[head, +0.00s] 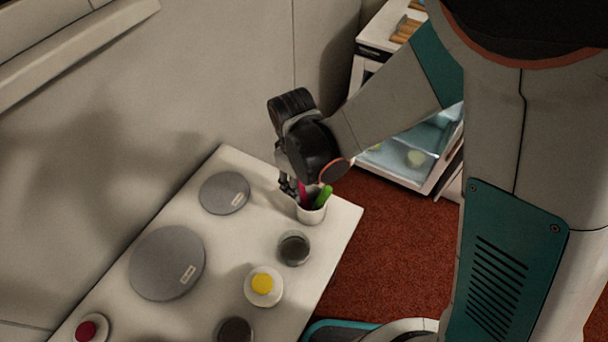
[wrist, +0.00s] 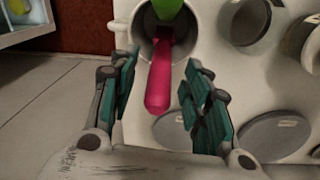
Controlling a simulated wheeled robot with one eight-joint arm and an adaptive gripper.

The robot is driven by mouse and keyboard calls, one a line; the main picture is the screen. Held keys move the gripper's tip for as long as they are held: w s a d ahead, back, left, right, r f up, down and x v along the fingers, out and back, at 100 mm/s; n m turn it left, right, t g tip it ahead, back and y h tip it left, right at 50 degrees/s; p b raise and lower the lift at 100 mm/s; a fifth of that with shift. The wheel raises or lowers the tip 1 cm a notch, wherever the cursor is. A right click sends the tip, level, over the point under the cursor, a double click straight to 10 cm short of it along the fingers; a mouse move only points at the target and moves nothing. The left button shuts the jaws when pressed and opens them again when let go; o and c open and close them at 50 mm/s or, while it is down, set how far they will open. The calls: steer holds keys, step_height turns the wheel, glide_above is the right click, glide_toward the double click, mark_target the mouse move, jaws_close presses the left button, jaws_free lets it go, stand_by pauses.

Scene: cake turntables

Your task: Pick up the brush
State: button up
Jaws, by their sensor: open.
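A white cup (head: 313,216) stands near the right corner of the white table and holds a pink handle (head: 302,191) and a green handle (head: 323,197). Which of them is the brush I cannot tell, as their lower ends are hidden in the cup. My gripper (head: 291,187) is at the cup's far-left side, pointing down. In the wrist view the gripper (wrist: 159,64) is open, with the pink handle (wrist: 159,88) between its fingers and clear space on both sides. The green handle (wrist: 168,8) is beyond the fingertips, at the cup (wrist: 137,31).
On the white table (head: 222,234) are a small grey turntable (head: 224,193), a larger one (head: 167,264), a grey-topped jar (head: 294,248) and a white dish with a yellow centre (head: 263,286). A wall borders the table on the left. A display case (head: 413,160) stands behind.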

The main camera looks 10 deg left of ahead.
steer(key=shift+f, duration=0.75)
steer(key=shift+r, duration=0.1)
jaws_close()
